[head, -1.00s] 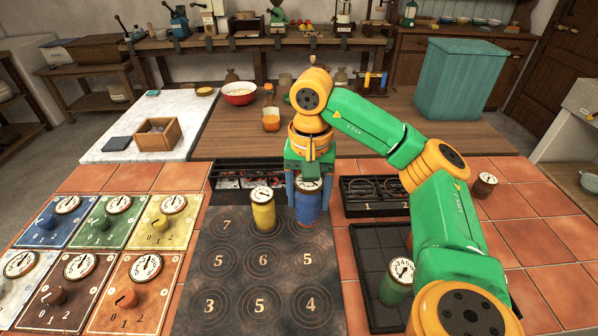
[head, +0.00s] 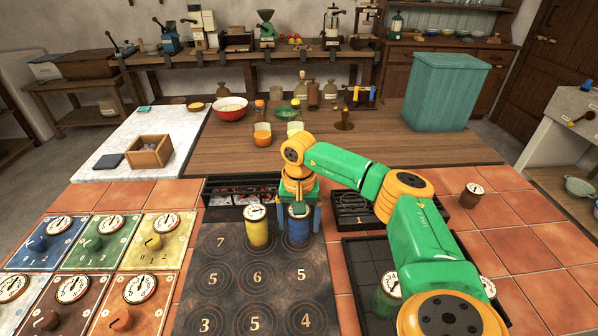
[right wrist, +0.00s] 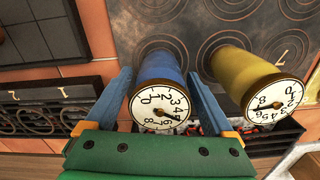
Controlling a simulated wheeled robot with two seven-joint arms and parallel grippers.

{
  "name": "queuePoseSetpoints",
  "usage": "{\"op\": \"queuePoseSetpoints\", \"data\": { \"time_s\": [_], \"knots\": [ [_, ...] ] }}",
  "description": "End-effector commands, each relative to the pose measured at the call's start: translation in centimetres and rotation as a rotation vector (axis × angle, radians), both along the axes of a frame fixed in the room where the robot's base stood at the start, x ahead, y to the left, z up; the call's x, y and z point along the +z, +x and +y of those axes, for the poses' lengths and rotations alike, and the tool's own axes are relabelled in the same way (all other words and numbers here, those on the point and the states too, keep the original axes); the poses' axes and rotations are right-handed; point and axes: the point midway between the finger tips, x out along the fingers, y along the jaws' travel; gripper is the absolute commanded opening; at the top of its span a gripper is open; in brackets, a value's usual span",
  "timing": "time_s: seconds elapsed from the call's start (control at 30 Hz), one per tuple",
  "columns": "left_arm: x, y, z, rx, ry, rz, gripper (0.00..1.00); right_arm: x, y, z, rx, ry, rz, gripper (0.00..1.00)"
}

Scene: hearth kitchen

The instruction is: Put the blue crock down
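The blue crock (head: 299,229), with a white dial on top, stands upright at the back right of the dark ring-marked plate (head: 231,321). It also shows in the right wrist view (right wrist: 160,70). My right gripper (head: 299,222) is above it with its fingers open, one on each side. In the right wrist view, narrow gaps show between the fingers (right wrist: 160,98) and the crock. The yellow crock (head: 257,233) stands just left of it on the same plate, apart from it. My left gripper is not in view.
A green crock (head: 386,301) stands on a dark tray (head: 366,256) at right, partly behind my arm. A brown crock (head: 471,195) is on the tiles beyond. Panels with dials and knobs (head: 152,240) lie left. The plate's front and middle rings are clear.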

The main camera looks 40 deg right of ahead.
Motion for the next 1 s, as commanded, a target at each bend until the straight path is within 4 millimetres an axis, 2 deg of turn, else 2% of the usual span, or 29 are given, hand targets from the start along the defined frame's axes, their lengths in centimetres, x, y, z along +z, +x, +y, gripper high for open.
{"op": "queuePoseSetpoints", "data": {
  "time_s": [0.27,0.37,0.47,0.7,0.8,0.9,1.0],
  "knots": [
    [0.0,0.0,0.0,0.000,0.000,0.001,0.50,0.1,0.0,0.0,0.000,0.000,0.000,0.96],
    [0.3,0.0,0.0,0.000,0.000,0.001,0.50,0.7,0.1,0.0,0.000,0.001,-0.002,0.96],
    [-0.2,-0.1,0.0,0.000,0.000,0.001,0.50,2.3,0.1,0.0,0.000,0.002,-0.006,0.96],
    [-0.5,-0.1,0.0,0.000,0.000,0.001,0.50,8.4,0.1,0.1,0.000,0.002,-0.006,0.96],
    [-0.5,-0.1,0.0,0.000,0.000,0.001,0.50,10.5,0.1,0.1,0.001,0.001,-0.004,0.96],
    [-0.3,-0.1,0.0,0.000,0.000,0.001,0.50,11.9,0.1,0.0,0.001,0.001,-0.002,0.96],
    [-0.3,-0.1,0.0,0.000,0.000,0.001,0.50,12.4,0.0,0.0,0.001,0.001,-0.002,0.96]
  ]
}}
